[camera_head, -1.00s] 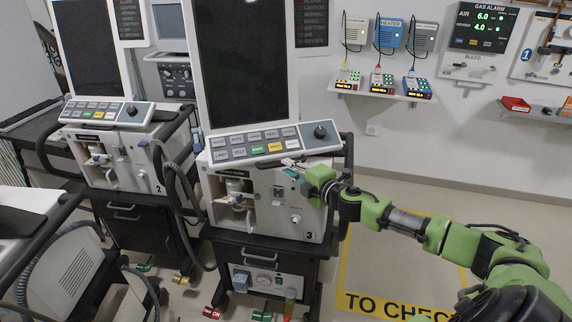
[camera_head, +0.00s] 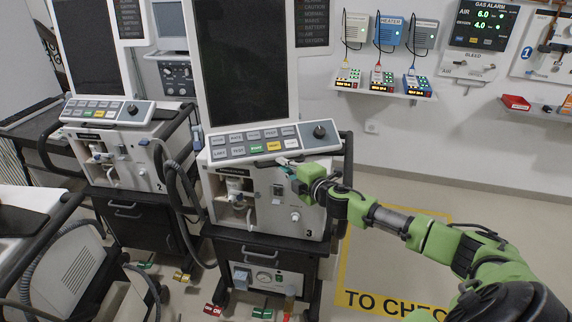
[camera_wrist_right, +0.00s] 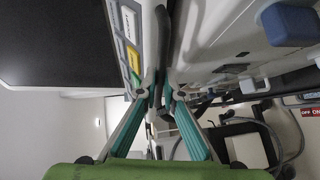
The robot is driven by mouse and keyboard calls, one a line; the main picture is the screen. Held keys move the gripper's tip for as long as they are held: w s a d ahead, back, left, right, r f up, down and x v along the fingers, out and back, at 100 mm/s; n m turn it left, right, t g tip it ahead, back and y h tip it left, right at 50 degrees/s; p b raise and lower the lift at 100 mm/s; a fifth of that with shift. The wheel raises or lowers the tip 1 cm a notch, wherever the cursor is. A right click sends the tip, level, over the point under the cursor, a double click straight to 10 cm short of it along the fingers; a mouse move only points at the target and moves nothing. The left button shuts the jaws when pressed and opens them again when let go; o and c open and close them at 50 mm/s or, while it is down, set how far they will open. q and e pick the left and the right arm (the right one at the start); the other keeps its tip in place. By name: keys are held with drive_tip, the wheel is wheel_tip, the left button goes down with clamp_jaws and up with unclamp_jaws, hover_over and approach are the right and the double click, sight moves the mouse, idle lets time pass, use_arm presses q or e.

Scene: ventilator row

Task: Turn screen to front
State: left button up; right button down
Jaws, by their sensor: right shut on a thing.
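The tall black screen (camera_head: 245,65) in a white frame stands on ventilator 3 in the head view, with a sloped control panel (camera_head: 258,144) under it. The screen also shows at the upper left of the right wrist view (camera_wrist_right: 60,40), beside the panel's edge (camera_wrist_right: 131,45). My right gripper (camera_head: 284,163) reaches in from the right to the panel's lower edge. In the right wrist view my right gripper (camera_wrist_right: 158,88) has its teal fingers on both sides of a dark handle bar (camera_wrist_right: 161,50) and is shut on it. My left gripper is not in view.
Ventilator 2 (camera_head: 115,170) stands close on the left, with a hose (camera_head: 172,195) between the two machines. A wall shelf (camera_head: 385,93) with small devices is behind. Floor inside the yellow marking (camera_head: 385,265) is clear at the right.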

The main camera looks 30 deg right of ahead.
sight(261, 166)
drive_tip(key=a+m+h, duration=0.1)
drive_tip(key=w+a+m+h+p, duration=0.1)
drive_tip(key=a, duration=0.1)
drive_tip(key=shift+w+a+h, duration=0.1)
drive_tip(key=shift+w+h, duration=0.05)
drive_tip(key=shift+h, duration=0.15)
drive_tip(key=w+a+m+h, duration=0.1)
drive_tip(key=w+a+m+g+h+b, duration=0.1)
drive_tip(key=a+h, duration=0.1)
drive_tip(key=shift+f, duration=0.1)
drive_tip(key=shift+w+a+m+g+h+b, duration=0.4)
drive_tip(key=shift+w+a+m+g+h, duration=0.1)
drive_tip(key=shift+a+m+h, duration=0.15)
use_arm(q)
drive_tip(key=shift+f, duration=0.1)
use_arm(e)
drive_tip(key=shift+d, duration=0.1)
drive_tip(key=c, duration=2.4)
unclamp_jaws()
drive_tip(key=shift+c, duration=0.2)
drive_tip(key=shift+s, duration=0.1)
drive_tip(key=v, duration=1.1)
drive_tip(key=shift+s+a, duration=0.2)
drive_tip(key=shift+s, duration=0.15)
